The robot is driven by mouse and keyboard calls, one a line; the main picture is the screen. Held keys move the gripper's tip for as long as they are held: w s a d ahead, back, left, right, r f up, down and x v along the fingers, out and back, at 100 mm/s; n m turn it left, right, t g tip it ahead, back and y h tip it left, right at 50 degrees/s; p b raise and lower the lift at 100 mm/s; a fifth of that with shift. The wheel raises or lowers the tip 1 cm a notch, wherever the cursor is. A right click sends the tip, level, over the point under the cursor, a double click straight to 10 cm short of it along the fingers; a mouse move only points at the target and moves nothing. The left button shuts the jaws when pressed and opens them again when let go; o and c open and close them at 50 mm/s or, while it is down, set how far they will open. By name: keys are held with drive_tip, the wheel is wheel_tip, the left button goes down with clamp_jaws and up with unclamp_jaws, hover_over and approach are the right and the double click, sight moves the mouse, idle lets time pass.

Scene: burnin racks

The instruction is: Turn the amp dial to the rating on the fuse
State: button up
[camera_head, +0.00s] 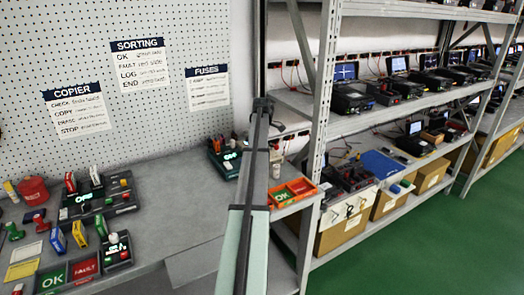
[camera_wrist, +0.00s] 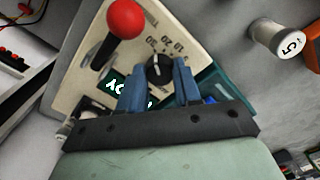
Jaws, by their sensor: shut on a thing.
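The black amp dial (camera_wrist: 159,68) sits on a beige panel (camera_wrist: 96,45) with number marks around it, seen upside down; 10, 20 and 30 seem legible. A white pointer line shows on its knob. My gripper (camera_wrist: 160,84) has its two blue fingers on either side of the dial, shut on it. A white cylindrical fuse (camera_wrist: 278,39) with a dark 5-like mark stands right of the panel in the wrist view. In the head view my arm hides the dial and fingertips; a small pale cylinder (camera_head: 277,169), likely the fuse, stands just right of the arm.
A red ball lever (camera_wrist: 125,18) rises from the panel close to the dial. A lit green display (camera_wrist: 116,86) is partly behind the left finger. An orange tray (camera_head: 270,203) with green and red sections lies right of my arm. Steel shelves (camera_head: 330,100) stand behind it.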

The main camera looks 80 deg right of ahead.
drive_tip(key=o, duration=1)
drive_tip(key=shift+o, duration=0.2)
drive_tip(key=shift+r, duration=0.1)
wheel_tip(320, 180, up, 14)
drive_tip(key=shift+w+f, duration=0.15)
drive_tip(key=shift+f, duration=0.05)
